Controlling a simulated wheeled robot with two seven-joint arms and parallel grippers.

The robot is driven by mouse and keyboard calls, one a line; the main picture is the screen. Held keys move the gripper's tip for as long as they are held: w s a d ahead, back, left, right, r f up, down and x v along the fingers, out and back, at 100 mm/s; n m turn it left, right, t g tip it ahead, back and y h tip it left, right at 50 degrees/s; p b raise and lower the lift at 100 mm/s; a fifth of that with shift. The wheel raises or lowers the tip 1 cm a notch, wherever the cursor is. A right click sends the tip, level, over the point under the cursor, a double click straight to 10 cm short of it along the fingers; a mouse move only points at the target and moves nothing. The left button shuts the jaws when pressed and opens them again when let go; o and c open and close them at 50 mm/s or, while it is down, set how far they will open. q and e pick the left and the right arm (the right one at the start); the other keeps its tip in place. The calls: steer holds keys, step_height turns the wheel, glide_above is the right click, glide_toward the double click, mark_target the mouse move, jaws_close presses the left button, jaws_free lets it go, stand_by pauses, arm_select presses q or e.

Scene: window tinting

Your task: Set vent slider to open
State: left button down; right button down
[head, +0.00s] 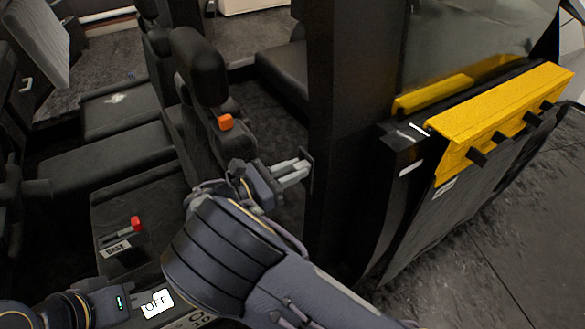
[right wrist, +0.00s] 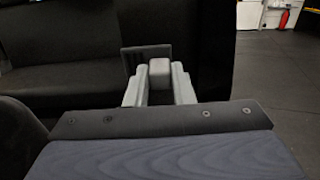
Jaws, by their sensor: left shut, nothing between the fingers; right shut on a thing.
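My right gripper (head: 296,171) reaches towards the dark pillar, beside a thin dark plate (head: 308,168). In the right wrist view, the fingers (right wrist: 159,92) are shut on a small grey block with a pinkish top (right wrist: 159,68), apparently the vent slider's knob. The dark plate, apparently the vent, stands upright just behind the block (right wrist: 134,54). No open or closed marking is readable, so I cannot tell the slider's setting.
A red knob (head: 136,223) stands on a dark console near a small label. The dark pillar (head: 350,130) rises right of my right gripper. A yellow cover (head: 500,110) lies over the door panel; the floor beyond is clear.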

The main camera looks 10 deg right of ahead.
steer(key=shift+r, duration=0.3)
steer(key=c, duration=1.5)
jaws_free()
steer(key=shift+o, duration=1.3)
steer(key=shift+f, duration=0.1)
steer(key=shift+a, duration=0.15)
steer(key=v, duration=0.7)
steer(key=shift+s+a, duration=0.15)
steer(key=shift+a, duration=0.1)
